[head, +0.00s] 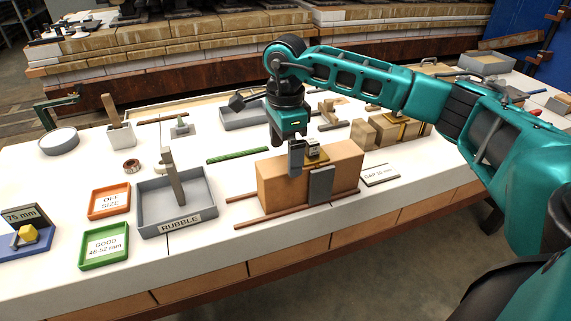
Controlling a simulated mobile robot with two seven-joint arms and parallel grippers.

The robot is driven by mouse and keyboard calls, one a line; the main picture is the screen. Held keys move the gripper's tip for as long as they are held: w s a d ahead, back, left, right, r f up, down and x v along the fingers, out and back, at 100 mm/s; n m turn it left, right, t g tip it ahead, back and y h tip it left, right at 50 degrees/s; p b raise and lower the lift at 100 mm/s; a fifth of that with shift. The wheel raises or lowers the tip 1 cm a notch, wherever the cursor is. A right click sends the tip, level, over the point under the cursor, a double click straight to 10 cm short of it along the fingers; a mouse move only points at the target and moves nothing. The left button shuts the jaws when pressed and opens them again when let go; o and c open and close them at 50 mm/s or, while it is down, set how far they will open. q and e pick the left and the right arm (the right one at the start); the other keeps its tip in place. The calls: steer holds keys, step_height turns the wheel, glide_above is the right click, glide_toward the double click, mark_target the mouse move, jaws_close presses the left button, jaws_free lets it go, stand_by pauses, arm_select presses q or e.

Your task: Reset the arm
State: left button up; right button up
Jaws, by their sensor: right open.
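My right arm reaches in from the right. Its gripper (298,160) points down over the top of a long brown block (345,170) near the front of the table. The gripper is open, and no object shows held in it. A small brass and dark piece (314,151) sits at the block's top beside the gripper. A grey plate (321,186) stands against the block's front face; I cannot tell what it belongs to. The gripper hides part of the block. My left gripper is not in view.
The block stands by two reddish rods (285,213). Left are a grey RUBBLE tray (204,213), orange OFF SIZE tray (125,208), green GOOD tray (83,263) and a 75 mm gauge (28,238). A GAP card (381,174) lies right. Tools and smaller blocks fill the back.

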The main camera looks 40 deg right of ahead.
step_height(320, 180, up, 7)
steer(key=shift+f, duration=0.15)
